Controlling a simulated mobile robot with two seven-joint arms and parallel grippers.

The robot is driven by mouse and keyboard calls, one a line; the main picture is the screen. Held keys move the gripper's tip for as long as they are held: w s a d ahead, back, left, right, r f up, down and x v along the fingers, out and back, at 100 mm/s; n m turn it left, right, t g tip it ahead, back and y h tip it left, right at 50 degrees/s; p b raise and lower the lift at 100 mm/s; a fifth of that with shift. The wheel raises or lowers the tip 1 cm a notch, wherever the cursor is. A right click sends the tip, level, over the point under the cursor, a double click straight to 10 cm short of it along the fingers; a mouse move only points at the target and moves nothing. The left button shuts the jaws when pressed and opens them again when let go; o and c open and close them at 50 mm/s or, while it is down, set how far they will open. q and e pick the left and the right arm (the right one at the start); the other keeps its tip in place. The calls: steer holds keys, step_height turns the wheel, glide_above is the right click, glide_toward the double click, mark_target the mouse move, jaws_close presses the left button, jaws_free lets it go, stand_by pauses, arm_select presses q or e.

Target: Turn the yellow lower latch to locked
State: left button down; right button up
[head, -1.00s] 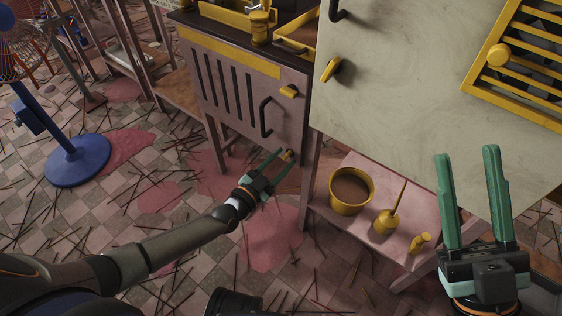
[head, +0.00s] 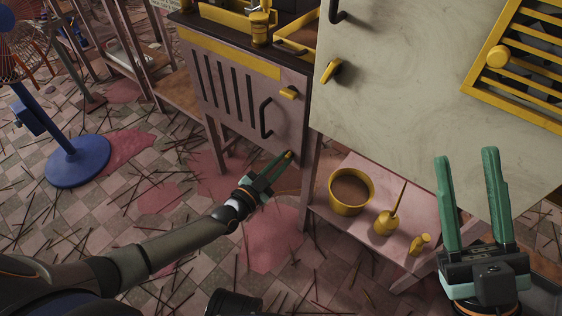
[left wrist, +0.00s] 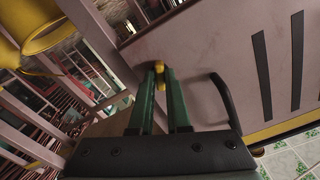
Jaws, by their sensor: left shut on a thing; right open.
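The yellow lower latch (head: 290,153) is at the low corner of the pink cabinet door (head: 225,112), mostly hidden by my left gripper (head: 286,156). In the left wrist view, the latch (left wrist: 159,68) shows between the green fingertips of my left gripper (left wrist: 160,76), which is shut on it. The latch's exact turn is hard to make out. A yellow upper latch (head: 289,92) sits higher on the door, above the black handle (head: 266,118). My right gripper (head: 467,155) is open and empty, in front of the pale cabinet at right.
The pale cabinet door (head: 400,100) has another yellow latch (head: 331,71). A yellow pot (head: 346,207) and small yellow items stand on the shelf below it. A blue fan base (head: 78,160) stands at left. Sticks litter the tiled floor.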

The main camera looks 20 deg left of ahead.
arm_select(q)
steer(key=m+p, duration=0.2)
steer(key=m, duration=0.1)
steer(key=shift+r, duration=0.1)
steer(key=m+p, duration=0.1)
steer(key=m, duration=0.2)
steer(key=shift+p, duration=0.3)
steer(key=m, duration=0.3)
steer(key=shift+m+p, duration=0.3)
steer(key=shift+a+m, duration=0.1)
steer(key=shift+m, duration=1.6)
steer(key=c, duration=0.9)
jaws_free()
